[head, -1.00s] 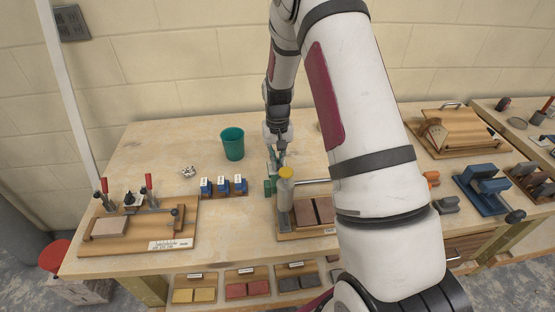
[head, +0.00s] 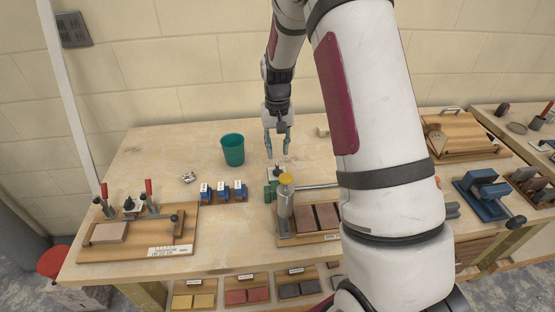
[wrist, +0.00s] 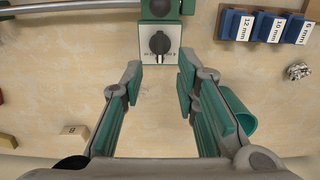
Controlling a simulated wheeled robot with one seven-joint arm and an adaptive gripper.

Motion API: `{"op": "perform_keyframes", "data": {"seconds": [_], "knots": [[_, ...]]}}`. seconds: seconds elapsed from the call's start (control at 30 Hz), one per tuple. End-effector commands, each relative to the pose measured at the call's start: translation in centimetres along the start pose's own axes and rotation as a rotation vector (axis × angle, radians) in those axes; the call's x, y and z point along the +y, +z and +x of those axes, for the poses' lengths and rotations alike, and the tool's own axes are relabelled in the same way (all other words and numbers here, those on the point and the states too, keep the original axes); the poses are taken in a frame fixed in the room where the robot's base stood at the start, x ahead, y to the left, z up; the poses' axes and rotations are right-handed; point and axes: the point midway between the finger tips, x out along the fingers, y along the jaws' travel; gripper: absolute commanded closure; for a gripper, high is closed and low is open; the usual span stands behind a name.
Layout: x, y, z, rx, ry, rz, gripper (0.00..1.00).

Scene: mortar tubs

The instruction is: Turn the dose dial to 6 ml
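The dose dial is a dark round knob (wrist: 160,43) on a pale square plate (wrist: 150,58), attached to a green housing (wrist: 160,9) at the top of the wrist view. Small marks on the plate are too small to read, so I cannot tell the setting. In the head view the dial plate (head: 277,173) lies just behind the yellow-capped cylinder (head: 285,203). My gripper (head: 277,155) is open and empty above the bench, just beyond the dial. In the wrist view its fingertips (wrist: 160,77) are apart, below the plate and not touching the knob.
Blue blocks labelled in mm (head: 222,192) stand left of the dial. A green cup (head: 232,150) and a crumpled silver piece (head: 188,177) lie further left. A metal bar (wrist: 70,7) runs beside the housing. The bench behind the dial is mostly clear.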

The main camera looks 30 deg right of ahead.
Motion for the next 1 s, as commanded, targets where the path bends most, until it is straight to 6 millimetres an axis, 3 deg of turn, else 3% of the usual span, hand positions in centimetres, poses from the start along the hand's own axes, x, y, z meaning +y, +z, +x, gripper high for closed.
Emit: {"op": "perform_keyframes", "data": {"seconds": [0.1,0.3,1.0], "knots": [[0.0,0.0,-2.2,0.002,0.0,0.0,0.72],[0.0,0.0,-4.2,0.0,0.0,-0.001,0.72],[-0.2,0.3,-5.2,0.006,-0.003,-0.005,0.72]]}}
